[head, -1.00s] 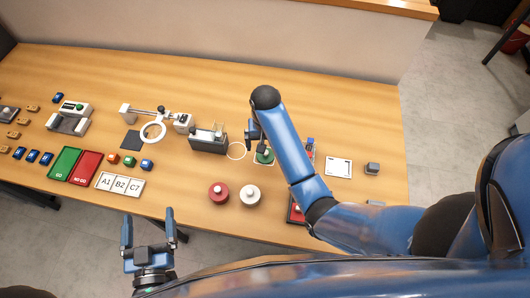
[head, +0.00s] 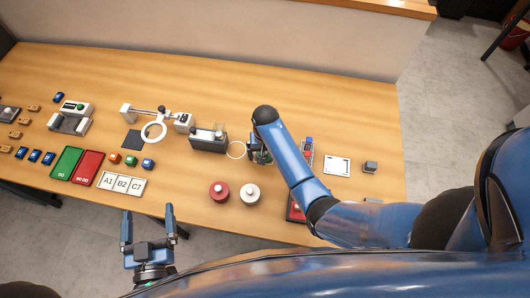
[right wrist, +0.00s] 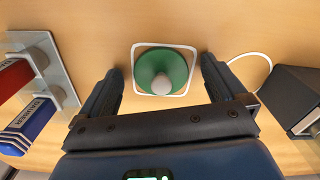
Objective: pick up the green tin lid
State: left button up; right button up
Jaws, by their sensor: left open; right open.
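The green tin lid (right wrist: 176,66) is a round green disc with a pale knob. It lies inside a white square outline on the table in the right wrist view. My right gripper (head: 259,151) is open above the lid, with one finger to each side of it in the right wrist view. In the head view this gripper hides most of the lid. Whether the fingers are down at the lid's height I cannot tell. My left gripper (head: 148,213) is open and empty off the table's front edge.
A red lid (head: 215,195) and a white lid (head: 245,199) are nearer the front edge. A dark box (head: 208,142) and a white ring outline (head: 236,150) are left of my right gripper. A rack with red and blue marked blocks (right wrist: 38,118) is on its other side.

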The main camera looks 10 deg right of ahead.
jog(key=c, duration=1.1)
jog(key=shift+r, duration=0.15)
